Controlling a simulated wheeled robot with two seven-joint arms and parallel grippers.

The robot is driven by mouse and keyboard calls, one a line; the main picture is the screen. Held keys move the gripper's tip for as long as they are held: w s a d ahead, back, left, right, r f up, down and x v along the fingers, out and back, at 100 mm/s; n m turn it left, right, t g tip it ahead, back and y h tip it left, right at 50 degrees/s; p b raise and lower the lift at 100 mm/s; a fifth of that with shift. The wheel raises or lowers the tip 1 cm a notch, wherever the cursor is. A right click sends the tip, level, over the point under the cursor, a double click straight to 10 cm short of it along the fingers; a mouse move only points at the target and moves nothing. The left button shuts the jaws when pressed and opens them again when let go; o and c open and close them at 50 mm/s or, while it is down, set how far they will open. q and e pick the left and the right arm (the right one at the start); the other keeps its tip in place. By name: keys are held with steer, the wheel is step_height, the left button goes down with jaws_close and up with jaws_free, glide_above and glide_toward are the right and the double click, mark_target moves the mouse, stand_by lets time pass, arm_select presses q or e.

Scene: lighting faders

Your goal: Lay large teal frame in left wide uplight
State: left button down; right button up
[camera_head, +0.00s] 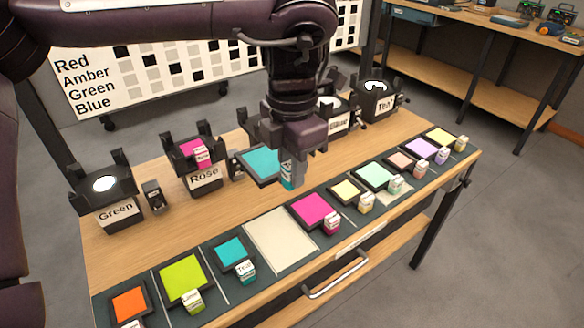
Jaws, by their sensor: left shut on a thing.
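My left gripper (290,168) is shut on the tab of a large teal frame (262,161). It holds the frame, dark-rimmed with a teal centre, over the middle of the bench, right of the Rose uplight. The Green uplight (112,212) stands at the far left with a bright bare lens. The Rose uplight (205,182) has a magenta frame in it. Farther right are an uplight with an unclear label (338,124) and the Teal uplight (375,106). My wrist partly hides the back row. Which one is the left wide uplight is not clear. My right gripper is not in view.
A dark tray of colour frames runs along the bench front, with a small teal frame (231,251), a lime frame (181,280) and a magenta frame (312,209). A large pale slot (281,240) is empty. A small black block (153,195) stands beside the Green uplight.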

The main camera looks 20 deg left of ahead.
arm_select(q)
steer(key=shift+r, duration=0.4)
steer(key=shift+f, duration=0.1)
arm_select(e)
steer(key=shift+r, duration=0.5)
